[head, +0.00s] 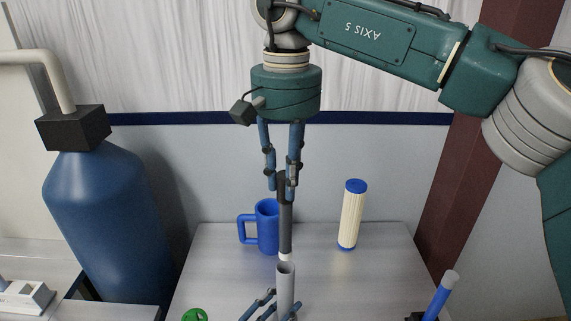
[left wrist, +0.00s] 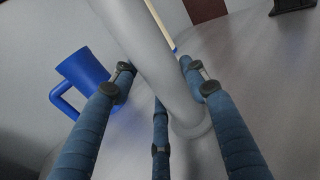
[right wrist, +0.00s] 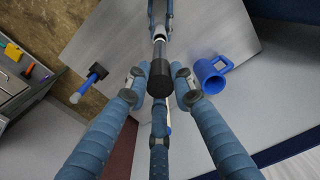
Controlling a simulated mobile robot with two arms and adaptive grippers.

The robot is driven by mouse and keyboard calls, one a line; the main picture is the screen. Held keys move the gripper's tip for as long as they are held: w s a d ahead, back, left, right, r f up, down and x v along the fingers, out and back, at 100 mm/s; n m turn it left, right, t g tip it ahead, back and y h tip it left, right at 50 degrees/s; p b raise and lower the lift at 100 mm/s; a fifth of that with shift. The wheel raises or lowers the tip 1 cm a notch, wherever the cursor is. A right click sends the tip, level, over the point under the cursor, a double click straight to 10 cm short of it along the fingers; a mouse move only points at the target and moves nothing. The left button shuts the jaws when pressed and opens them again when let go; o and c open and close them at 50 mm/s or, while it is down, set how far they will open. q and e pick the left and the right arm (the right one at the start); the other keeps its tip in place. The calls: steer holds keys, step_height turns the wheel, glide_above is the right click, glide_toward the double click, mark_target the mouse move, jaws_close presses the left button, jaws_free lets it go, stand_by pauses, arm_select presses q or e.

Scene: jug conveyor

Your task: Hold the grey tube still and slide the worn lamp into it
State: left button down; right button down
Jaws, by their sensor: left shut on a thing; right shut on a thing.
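The grey tube (head: 286,285) stands upright at the front of the table, its open mouth facing up. My left gripper (head: 270,308) is shut around it low down; in the left wrist view the tube (left wrist: 150,60) runs between the fingers. The worn lamp (head: 286,225) is a dark grey rod with a black cap and a white lower end. My right gripper (head: 284,188) is shut on its capped top and holds it upright above the tube. The black cap (right wrist: 160,78) shows in the right wrist view.
A blue mug (head: 268,227) stands behind and left of the lamp. A cream cylinder with blue ends (head: 351,215) stands to the right. A blue rod with a pale tip (head: 440,297) leans at front right. A green object (head: 195,315) is at front left. A large blue bottle (head: 105,220) stands left.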

mark_target(286, 246)
steer(key=shift+f, duration=1.25)
steer(key=shift+w+f, duration=0.1)
steer(key=shift+f, duration=7.25)
